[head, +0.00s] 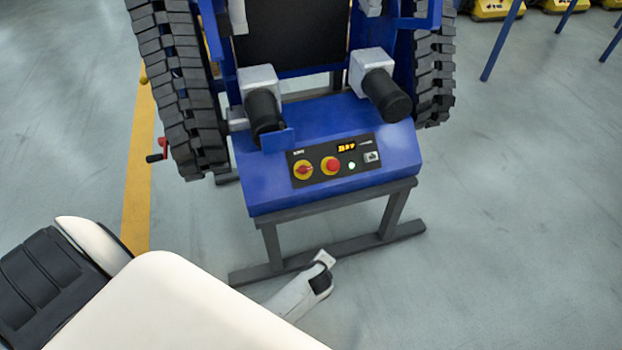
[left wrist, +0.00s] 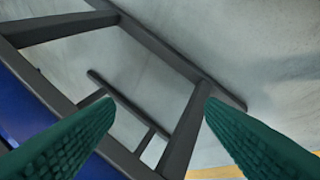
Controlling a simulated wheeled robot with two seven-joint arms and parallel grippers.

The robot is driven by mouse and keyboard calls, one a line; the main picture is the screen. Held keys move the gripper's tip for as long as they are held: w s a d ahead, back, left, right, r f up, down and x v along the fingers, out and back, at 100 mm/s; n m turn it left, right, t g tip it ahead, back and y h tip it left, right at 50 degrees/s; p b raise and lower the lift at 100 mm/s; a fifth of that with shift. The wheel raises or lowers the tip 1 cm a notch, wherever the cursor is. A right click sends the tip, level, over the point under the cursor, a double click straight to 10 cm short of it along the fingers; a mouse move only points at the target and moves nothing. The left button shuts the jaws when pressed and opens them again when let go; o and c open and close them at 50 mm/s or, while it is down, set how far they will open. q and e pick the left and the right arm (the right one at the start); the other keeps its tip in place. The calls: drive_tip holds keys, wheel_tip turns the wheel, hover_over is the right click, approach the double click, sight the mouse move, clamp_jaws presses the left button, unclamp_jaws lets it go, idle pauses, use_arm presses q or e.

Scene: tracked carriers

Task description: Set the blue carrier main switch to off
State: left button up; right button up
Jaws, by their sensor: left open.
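The blue carrier (head: 265,195) stands on a dark frame with black rubber tracks on both sides. Its sloped front bears a black control panel. The main switch (head: 303,170), a red handle on a yellow disc, is at the panel's left; its exact setting is too small to tell. Beside it is a red mushroom button (head: 331,165) on yellow. A yellow display (head: 346,147) and a green lamp (head: 351,166) are lit. In the left wrist view, my left gripper (left wrist: 160,102) is open and empty, its green pads apart near the dark stand (left wrist: 182,135). My right gripper is not seen.
A red-handled crank (head: 157,157) sticks out by the left track. Blue posts (head: 502,42) and yellow machines (head: 495,9) stand at the back right. Floor to the right is clear.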

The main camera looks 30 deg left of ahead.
use_arm(q)
drive_tip(key=w+a+r+m+t+y+b, duration=0.1)
drive_tip(key=w+a+r+m+y+b, duration=0.15)
drive_tip(key=w+r, duration=0.35)
drive_tip(key=m+t+y+b, duration=0.2)
drive_tip(key=m+y+b, duration=0.1)
drive_tip(key=m+y, duration=0.1)
approach(306, 170)
drive_tip(key=b+x, duration=0.3)
drive_tip(key=x, duration=0.7)
drive_tip(key=shift+w+a+f, duration=0.1)
drive_tip(key=shift+a, duration=0.1)
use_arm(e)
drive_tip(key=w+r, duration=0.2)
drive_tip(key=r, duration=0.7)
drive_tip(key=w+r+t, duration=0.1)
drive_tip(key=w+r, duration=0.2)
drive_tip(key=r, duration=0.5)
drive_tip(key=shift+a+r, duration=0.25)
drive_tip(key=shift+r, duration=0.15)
use_arm(q)
drive_tip(key=shift+c, duration=0.2)
drive_tip(key=shift+g, duration=0.3)
drive_tip(key=c, duration=0.9)
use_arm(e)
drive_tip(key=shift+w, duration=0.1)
